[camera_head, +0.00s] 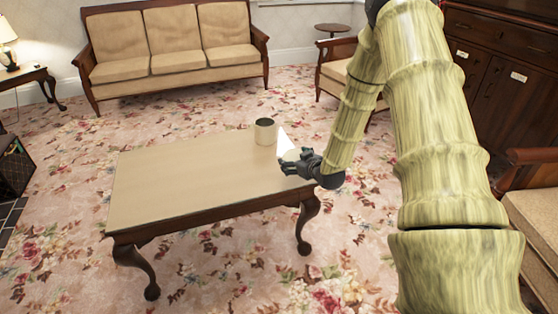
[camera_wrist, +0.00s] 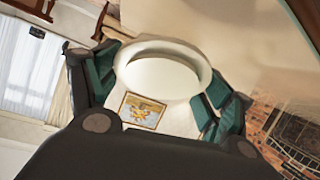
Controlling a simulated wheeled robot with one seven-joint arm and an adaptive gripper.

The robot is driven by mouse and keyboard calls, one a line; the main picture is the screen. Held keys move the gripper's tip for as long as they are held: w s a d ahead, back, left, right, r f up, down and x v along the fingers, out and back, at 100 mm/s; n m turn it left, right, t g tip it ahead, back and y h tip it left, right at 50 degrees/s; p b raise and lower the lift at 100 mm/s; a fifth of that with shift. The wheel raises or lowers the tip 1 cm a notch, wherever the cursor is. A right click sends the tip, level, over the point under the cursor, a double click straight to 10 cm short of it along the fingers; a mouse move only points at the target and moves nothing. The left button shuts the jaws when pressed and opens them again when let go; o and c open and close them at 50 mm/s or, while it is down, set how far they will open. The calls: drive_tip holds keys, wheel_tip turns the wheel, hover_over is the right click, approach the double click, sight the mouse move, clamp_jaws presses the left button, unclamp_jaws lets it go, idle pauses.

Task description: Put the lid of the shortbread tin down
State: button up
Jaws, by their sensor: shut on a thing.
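My gripper (camera_head: 291,160) is over the right end of the coffee table. It is shut on a pale, round, rimmed thing, which I take to be the lid (camera_wrist: 160,75); in the wrist view it sits between the two green-padded fingers. In the head view the lid (camera_head: 284,144) shows as a small white shape, tilted, at the fingertips. A cream round container (camera_head: 264,133) with a dark top stands upright on the table just behind and left of the gripper; it may be the tin. I cannot tell whether the lid touches the table.
The coffee table (camera_head: 185,180) is bare across its middle and left. A sofa (camera_head: 170,45) stands behind it and armchairs stand at the right. A small framed picture (camera_wrist: 142,110) shows below the lid in the wrist view; I cannot tell what bears it.

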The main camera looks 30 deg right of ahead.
drive_tip(key=w, duration=0.3)
drive_tip(key=w+b, duration=0.1)
drive_tip(key=w, duration=0.5)
drive_tip(key=shift+a+f+b, duration=0.35)
drive_tip(key=shift+f, duration=0.05)
drive_tip(key=shift+f+b, duration=0.65)
drive_tip(key=shift+f, duration=1.05)
drive_tip(key=shift+f, duration=0.2)
drive_tip(key=o, duration=0.9)
drive_tip(key=shift+r, duration=0.15)
